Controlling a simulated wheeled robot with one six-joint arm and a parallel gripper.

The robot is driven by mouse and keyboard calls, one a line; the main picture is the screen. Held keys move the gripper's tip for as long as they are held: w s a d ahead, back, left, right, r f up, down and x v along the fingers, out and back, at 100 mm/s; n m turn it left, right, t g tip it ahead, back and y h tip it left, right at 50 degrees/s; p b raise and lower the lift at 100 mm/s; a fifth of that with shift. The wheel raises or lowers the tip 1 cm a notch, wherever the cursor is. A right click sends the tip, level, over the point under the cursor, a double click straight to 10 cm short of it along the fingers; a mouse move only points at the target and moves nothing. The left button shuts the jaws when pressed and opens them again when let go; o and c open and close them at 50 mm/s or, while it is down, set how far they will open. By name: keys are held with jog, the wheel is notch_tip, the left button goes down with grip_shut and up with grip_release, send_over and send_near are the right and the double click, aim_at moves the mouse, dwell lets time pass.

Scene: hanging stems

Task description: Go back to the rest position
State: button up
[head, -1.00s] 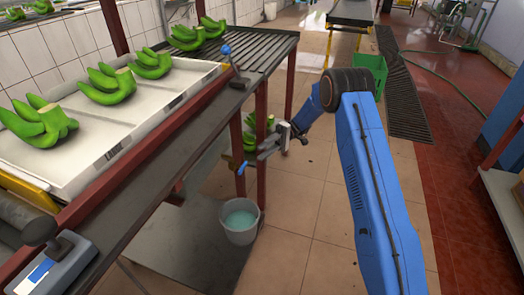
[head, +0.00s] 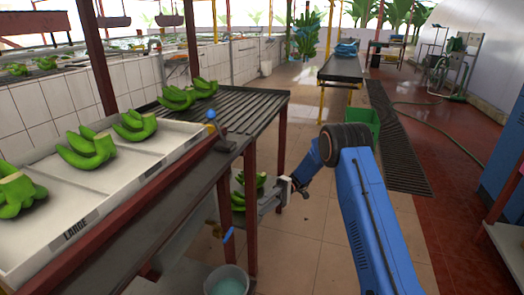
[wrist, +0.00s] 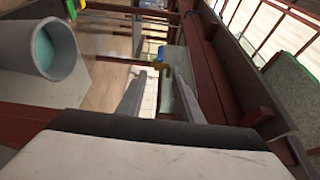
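My gripper (head: 236,218) hangs low beside the bench's right side, at the end of my blue arm, which bends down from its dark joint. In the wrist view my gripper (wrist: 157,78) shows two grey fingers apart, with a gap between them. No banana hand is between the fingers. Green bananas (head: 238,203) show low behind the gripper, partly hidden by it.
A slatted bench (head: 245,108) and a white tray (head: 120,182) with several green banana hands stand left. A bucket (head: 226,283) of bluish liquid is below the gripper; it also shows in the wrist view (wrist: 52,48). A green crate (head: 362,124) stands behind my arm. Tiled floor right of the bench is clear.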

jog(key=s+d+r+m+t+h, duration=0.2)
jog(key=s+d+r+t+h, duration=0.15)
jog(key=s+d+r, duration=0.4)
jog(key=s+d+r+m+t+h, duration=0.2)
jog(key=s+d+r+t+h, duration=0.15)
jog(key=s+r, duration=0.75)
jog(key=s+d+m+t+h, duration=0.2)
jog(key=s+d+t, duration=0.3)
jog(key=s+d, duration=0.3)
jog(key=s+d+m+t+h, duration=0.3)
jog(key=s+d+t, duration=0.3)
jog(key=s, duration=0.8)
jog(key=shift+s+d+r, duration=0.3)
jog(key=shift+d+r, duration=0.05)
jog(key=shift+d, duration=0.7)
